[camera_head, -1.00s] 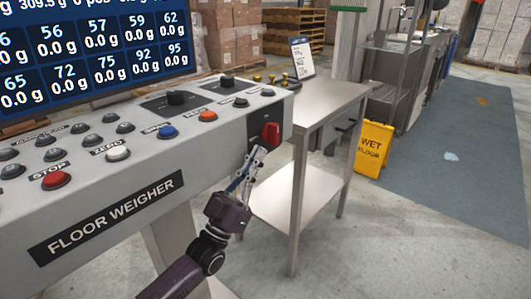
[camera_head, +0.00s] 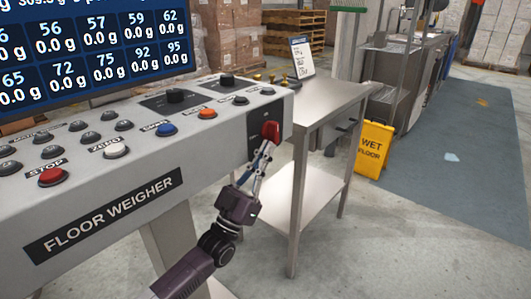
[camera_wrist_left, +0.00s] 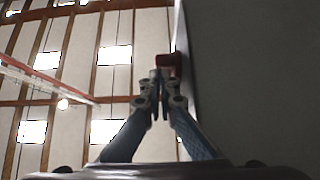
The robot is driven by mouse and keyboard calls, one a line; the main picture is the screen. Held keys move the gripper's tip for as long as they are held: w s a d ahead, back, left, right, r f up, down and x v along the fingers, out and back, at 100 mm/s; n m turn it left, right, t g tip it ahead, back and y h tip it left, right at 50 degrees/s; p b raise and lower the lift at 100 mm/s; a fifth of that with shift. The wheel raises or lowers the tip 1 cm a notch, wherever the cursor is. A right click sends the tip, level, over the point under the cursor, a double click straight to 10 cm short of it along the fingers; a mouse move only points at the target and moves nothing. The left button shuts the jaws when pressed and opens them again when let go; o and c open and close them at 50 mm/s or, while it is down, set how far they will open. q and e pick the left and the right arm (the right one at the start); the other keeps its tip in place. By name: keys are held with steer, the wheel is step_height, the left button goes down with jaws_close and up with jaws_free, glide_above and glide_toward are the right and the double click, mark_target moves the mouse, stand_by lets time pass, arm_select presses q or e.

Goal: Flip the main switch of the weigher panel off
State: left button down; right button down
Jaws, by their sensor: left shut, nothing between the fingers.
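The weigher panel (camera_head: 110,205) is a grey console labelled FLOOR WEIGHER. Its main switch (camera_head: 270,130) is a red knob on a dark plate at the panel's right end; it also shows in the left wrist view (camera_wrist_left: 172,63). My left gripper (camera_head: 267,146) is shut and empty, its fingertips just below the red knob. In the left wrist view the fingertips (camera_wrist_left: 158,74) overlap the knob's left edge; I cannot tell whether they touch it. My right gripper is in neither view.
A steel table (camera_head: 325,100) stands close to the panel's right end, with a small sign (camera_head: 301,58) on it. A yellow wet floor sign (camera_head: 373,150) stands beyond it. The panel top carries several buttons, including a red STOP button (camera_head: 53,176). A screen (camera_head: 95,45) is lit behind.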

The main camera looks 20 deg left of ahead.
arm_select(q)
steer(key=shift+f, duration=0.1)
steer(key=shift+b, duration=0.5)
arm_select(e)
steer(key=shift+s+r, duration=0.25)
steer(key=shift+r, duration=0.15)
arm_select(q)
steer(key=shift+w+t+b, duration=0.1)
steer(key=shift+t+b, duration=0.3)
steer(key=shift+b, duration=0.2)
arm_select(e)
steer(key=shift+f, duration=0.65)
